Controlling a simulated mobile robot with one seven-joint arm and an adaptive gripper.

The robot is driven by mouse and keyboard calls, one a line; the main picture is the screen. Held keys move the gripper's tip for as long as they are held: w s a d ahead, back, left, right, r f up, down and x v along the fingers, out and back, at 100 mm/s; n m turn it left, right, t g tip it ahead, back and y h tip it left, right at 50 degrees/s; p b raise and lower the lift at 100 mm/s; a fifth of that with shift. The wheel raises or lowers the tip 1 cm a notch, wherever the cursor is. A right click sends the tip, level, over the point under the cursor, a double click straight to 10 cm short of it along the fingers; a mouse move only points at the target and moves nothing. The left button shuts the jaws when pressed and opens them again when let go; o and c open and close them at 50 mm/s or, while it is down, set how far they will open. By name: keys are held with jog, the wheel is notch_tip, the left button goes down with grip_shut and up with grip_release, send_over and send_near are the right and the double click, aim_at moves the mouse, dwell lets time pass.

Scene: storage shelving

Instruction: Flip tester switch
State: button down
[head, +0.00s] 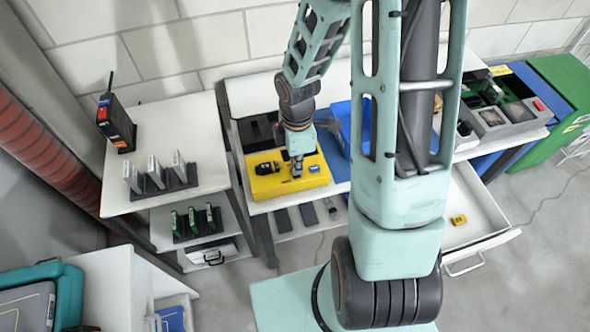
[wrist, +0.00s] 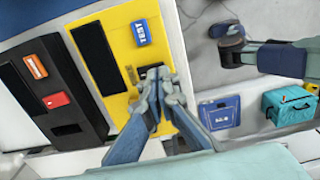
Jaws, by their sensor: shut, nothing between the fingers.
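The tester is a yellow box (head: 310,178) on the white bench in the head view; it fills the upper middle of the wrist view (wrist: 93,17). On its face are a long black panel (wrist: 98,58), a blue label marked TEST (wrist: 141,33) and a small dark part (wrist: 151,71), possibly the switch, at my fingertips. My gripper (head: 297,171) points down over the box's right half. In the wrist view my gripper (wrist: 158,82) is shut and empty, its tips beside the dark part and partly covering it. I cannot tell whether they touch it.
A black unit with an orange switch (wrist: 35,66) and a red switch (wrist: 56,100) lies beside the tester. A blue bin (head: 341,118) stands behind it to the right. An open drawer (head: 482,205) juts out at the right. A shelf rack (head: 130,207) stands left.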

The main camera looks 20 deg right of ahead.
jog(key=shift+f+b, duration=0.65)
jog(key=shift+f, duration=0.25)
jog(key=shift+r, duration=0.1)
notch_tip(320, 180, up, 7)
jog(key=p, duration=0.6)
jog(key=shift+p, duration=0.4)
dwell(0.4)
